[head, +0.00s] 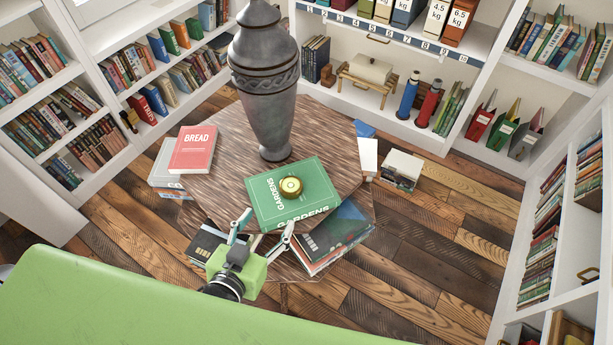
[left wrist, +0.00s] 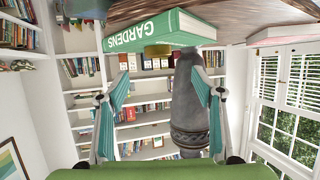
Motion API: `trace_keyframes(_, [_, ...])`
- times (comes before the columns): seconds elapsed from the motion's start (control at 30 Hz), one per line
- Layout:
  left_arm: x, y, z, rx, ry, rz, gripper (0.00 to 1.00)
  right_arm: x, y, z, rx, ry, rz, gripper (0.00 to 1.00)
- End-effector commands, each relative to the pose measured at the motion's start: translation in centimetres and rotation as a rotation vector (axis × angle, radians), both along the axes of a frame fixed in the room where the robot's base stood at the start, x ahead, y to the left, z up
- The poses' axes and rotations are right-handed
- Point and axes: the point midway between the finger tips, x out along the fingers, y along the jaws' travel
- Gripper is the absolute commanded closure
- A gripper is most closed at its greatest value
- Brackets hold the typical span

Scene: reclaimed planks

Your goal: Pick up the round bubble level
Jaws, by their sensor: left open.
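The round bubble level (head: 291,187) is a small brass disc with a pale yellow-green centre. In the left wrist view, which looks upside down, the level (left wrist: 157,50) shows as a gold shape against the book (left wrist: 150,32). My left gripper (head: 263,228) is open and empty at the near edge of the book, short of the level and apart from it. Its two teal-padded fingers (left wrist: 160,88) are spread wide in the left wrist view. My right gripper is in neither view.
A tall grey urn (head: 266,90) stands on the wooden table (head: 215,208) just behind the book. A red BREAD book (head: 192,149) lies at the left. More books (head: 335,236) lie below the green one at the right. Bookshelves surround the table, with plank floor between.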

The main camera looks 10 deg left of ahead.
Motion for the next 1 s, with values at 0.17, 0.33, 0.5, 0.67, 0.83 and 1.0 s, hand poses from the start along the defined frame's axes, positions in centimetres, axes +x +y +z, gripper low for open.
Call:
trace_keyframes(0.17, [2.1, -0.2, -0.5, 0.002, -0.005, -0.001, 0.39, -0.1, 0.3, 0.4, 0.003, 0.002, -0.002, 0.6])
trace_keyframes(0.33, [5.1, -0.5, -1.7, 0.001, -0.005, -0.001, 0.39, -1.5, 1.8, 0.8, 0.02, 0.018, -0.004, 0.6])
trace_keyframes(0.5, [7.2, -0.7, -2.7, 0.002, -0.003, -0.001, 0.39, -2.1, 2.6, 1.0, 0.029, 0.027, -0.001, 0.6])
trace_keyframes(0.67, [8.0, -0.8, -3.0, 0.001, -0.002, 0.0, 0.39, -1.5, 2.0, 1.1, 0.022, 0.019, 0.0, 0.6])
trace_keyframes(0.83, [10.0, -1.3, -3.0, 0.001, -0.004, -0.001, 0.39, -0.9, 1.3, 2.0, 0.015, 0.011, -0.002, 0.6])
trace_keyframes(1.0, [12.1, -1.7, -3.8, 0.001, -0.003, 0.0, 0.39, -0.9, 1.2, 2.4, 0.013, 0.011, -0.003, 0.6])
